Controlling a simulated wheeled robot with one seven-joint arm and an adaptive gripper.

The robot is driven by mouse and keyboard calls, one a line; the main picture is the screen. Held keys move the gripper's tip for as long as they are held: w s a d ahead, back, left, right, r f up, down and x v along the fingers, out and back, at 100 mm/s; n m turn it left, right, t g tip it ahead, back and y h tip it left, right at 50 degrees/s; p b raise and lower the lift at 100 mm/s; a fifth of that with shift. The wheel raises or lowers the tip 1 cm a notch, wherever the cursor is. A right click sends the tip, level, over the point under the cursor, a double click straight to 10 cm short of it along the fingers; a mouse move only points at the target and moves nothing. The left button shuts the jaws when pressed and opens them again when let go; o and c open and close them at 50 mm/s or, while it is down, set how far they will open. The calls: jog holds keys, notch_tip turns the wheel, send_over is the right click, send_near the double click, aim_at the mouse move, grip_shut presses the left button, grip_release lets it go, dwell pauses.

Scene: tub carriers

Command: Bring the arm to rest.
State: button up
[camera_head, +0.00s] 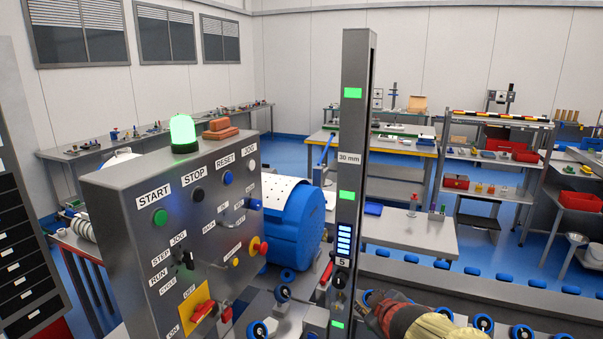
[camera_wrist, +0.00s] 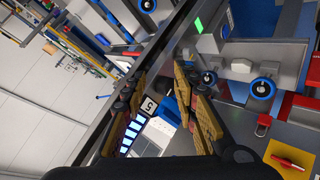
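My gripper shows in the wrist view (camera_wrist: 162,80) with its two yellow-padded fingers spread apart and nothing held between them. The upright grey post (camera_wrist: 186,32) with the "5" label and lit blue bars lies beyond and between the fingers. In the head view, part of my gripper (camera_head: 376,308) is at the bottom edge, just right of the foot of that post (camera_head: 352,120). Its fingertips are near the post; I cannot tell whether they touch it. The rest of the arm is mostly cut off.
A grey control panel (camera_head: 130,240) with START, STOP and RESET buttons and a lit green lamp (camera_head: 183,133) stands left. A blue drum-shaped housing (camera_head: 300,225) is behind it. Rows of blue rollers (camera_head: 483,322) run at lower right. Tables and shelves (camera_head: 487,152) stand farther back.

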jog(key=s+d+f+m+g+h, duration=0.1)
jog(key=s+d+m+g, duration=0.15)
jog(key=s, duration=0.75)
jog(key=s+d+f+m+g+h, duration=0.1)
jog(key=s+d+m+g, duration=0.2)
jog(key=s, duration=0.7)
jog(key=s+a+r+m, duration=0.1)
jog(key=s+a+r, duration=0.1)
jog(key=s, duration=0.3)
jog(key=s+a+r+m+y, duration=0.1)
jog(key=s+r+m, duration=0.1)
jog(key=s, duration=0.3)
jog(key=shift+a+r+y, duration=0.3)
jog(key=shift+a+r, duration=0.05)
jog(key=shift+r, duration=0.05)
